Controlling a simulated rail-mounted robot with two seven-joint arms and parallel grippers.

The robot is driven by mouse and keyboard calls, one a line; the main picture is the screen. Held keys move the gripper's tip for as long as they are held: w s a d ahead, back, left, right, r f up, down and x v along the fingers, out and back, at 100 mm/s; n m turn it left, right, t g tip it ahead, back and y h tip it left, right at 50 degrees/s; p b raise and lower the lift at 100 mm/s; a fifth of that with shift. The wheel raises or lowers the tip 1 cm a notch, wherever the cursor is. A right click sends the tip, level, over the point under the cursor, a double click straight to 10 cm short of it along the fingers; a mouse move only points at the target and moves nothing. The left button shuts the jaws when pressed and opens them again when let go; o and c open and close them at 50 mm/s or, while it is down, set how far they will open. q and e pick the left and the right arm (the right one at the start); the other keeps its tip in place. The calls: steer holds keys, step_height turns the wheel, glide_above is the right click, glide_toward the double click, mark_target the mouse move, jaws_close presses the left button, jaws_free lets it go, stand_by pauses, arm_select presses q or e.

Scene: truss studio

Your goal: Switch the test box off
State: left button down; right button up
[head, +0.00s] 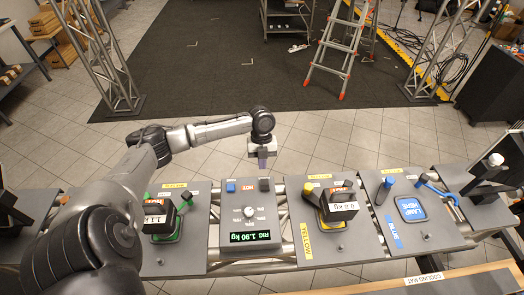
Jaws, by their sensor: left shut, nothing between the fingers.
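My right gripper is not in view.
Left of the box, a dark weight block (156,220) sits on a green base.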

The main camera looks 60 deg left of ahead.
mark_target(262, 179)
arm_select(q)
steer(key=x, duration=0.3)
steer(key=a+x, duration=0.1)
steer(key=x, duration=0.1)
steer(key=shift+w+f, duration=0.2)
steer(key=shift+f, duration=0.25)
steer(key=shift+f+h, duration=0.3)
steer(key=shift+f, duration=0.2)
steer(key=shift+w+a+r, duration=0.1)
steer(key=shift+a+r, duration=0.05)
steer(key=shift+r, duration=0.05)
steer(key=shift+r+p, duration=0.8)
